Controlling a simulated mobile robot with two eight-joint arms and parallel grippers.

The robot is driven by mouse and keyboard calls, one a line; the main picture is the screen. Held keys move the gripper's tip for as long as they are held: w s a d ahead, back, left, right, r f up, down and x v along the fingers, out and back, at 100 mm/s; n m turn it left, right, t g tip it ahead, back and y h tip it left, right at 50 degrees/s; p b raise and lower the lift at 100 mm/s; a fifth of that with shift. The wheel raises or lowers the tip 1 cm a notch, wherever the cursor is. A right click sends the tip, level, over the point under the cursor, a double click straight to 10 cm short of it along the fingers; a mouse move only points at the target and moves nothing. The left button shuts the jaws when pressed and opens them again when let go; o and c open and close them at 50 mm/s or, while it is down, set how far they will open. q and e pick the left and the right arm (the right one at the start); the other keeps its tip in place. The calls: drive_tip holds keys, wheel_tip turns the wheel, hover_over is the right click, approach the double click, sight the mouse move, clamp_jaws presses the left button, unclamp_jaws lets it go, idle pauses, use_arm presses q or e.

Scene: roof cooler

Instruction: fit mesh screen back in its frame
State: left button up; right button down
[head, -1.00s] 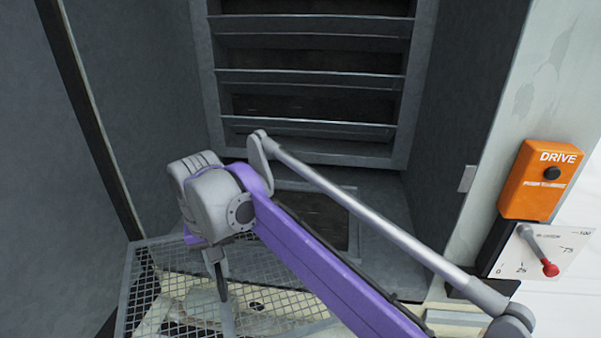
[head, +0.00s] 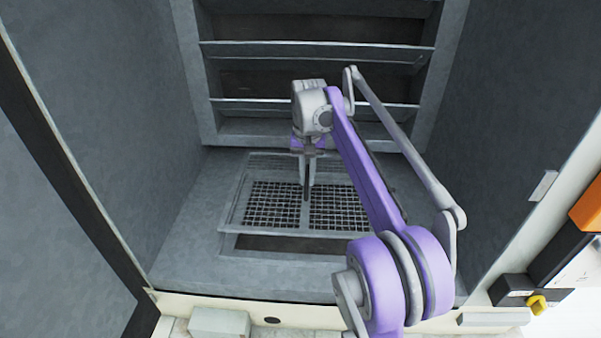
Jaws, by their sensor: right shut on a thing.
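The mesh screen (head: 272,205) is a grey metal grid with a rim and a middle bar, inside the cooler housing. My right gripper (head: 307,188) points down and is shut on the screen's middle bar. The screen lies over the rectangular opening (head: 290,245) in the housing floor, which serves as its frame. A dark strip of the opening shows along the near side of the screen, so the two are not lined up there. I cannot tell whether the screen touches the floor. My left gripper is out of view.
Louvred slats (head: 318,58) fill the back wall. Grey side walls flank the floor, and a pale sill (head: 290,312) runs along the front. An orange box (head: 588,205) and a yellow knob (head: 537,304) are at the right. The floor left of the screen is clear.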

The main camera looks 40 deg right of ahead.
drive_tip(key=shift+s+f+b, duration=0.3)
drive_tip(key=shift+f+b, duration=0.3)
drive_tip(key=shift+f, duration=0.25)
drive_tip(key=shift+w+f+b, duration=0.1)
drive_tip(key=shift+f+b, duration=1.25)
drive_tip(key=shift+f, duration=0.4)
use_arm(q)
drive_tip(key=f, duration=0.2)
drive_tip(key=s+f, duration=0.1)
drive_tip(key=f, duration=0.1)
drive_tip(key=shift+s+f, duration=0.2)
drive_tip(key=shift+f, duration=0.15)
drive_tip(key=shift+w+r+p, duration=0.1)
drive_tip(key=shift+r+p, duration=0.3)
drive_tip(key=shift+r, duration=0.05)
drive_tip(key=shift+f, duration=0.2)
use_arm(e)
drive_tip(key=shift+a+f, duration=0.1)
drive_tip(key=shift+f, duration=0.25)
use_arm(q)
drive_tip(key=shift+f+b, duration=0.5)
drive_tip(key=shift+b, duration=0.15)
use_arm(e)
drive_tip(key=shift+f, duration=1.15)
drive_tip(key=shift+f, duration=0.2)
drive_tip(key=c, duration=0.8)
unclamp_jaws()
